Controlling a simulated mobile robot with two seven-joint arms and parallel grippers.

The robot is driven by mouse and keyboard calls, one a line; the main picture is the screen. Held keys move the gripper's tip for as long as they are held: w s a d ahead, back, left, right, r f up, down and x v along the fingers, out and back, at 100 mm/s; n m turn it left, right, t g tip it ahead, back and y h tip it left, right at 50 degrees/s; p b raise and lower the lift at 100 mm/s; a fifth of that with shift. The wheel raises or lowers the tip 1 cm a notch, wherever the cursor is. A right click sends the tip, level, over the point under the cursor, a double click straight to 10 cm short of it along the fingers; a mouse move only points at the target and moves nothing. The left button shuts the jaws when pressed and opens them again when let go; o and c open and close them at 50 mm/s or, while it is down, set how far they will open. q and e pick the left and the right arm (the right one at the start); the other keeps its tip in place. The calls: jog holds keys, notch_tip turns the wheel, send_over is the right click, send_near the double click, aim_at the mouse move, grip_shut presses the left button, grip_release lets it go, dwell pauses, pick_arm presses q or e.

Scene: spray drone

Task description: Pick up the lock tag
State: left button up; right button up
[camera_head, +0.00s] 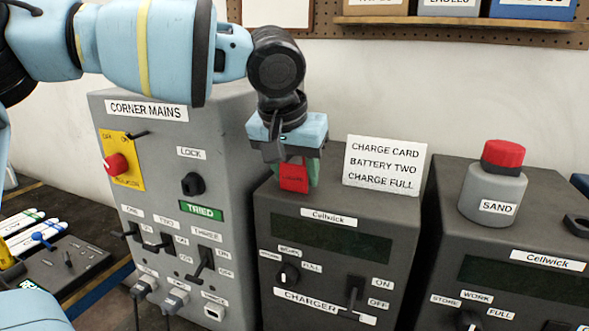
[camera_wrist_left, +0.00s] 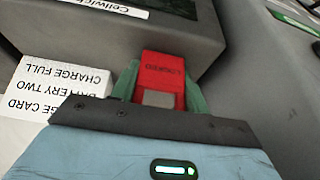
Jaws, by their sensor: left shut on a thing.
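The red lock tag (camera_head: 293,178) is between the fingers of my left gripper (camera_head: 295,176), just above the top of the left Cellwick charger. In the left wrist view the tag (camera_wrist_left: 162,72) reads "LOCKED" and the green fingers of my left gripper (camera_wrist_left: 160,88) are shut on its two sides. I cannot tell whether the tag touches the charger top. My right gripper is not in view.
The left charger (camera_head: 331,205) carries a white card (camera_head: 384,165) standing right of my gripper. The Corner Mains cabinet (camera_head: 150,165) is close on the left. A grey sand canister (camera_head: 492,190) with a red cap stands on the right charger.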

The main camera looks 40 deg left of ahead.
pick_arm(q)
notch_tip(320, 180, up, 10)
dwell(0.5)
jog(key=shift+f, duration=0.1)
dwell(0.9)
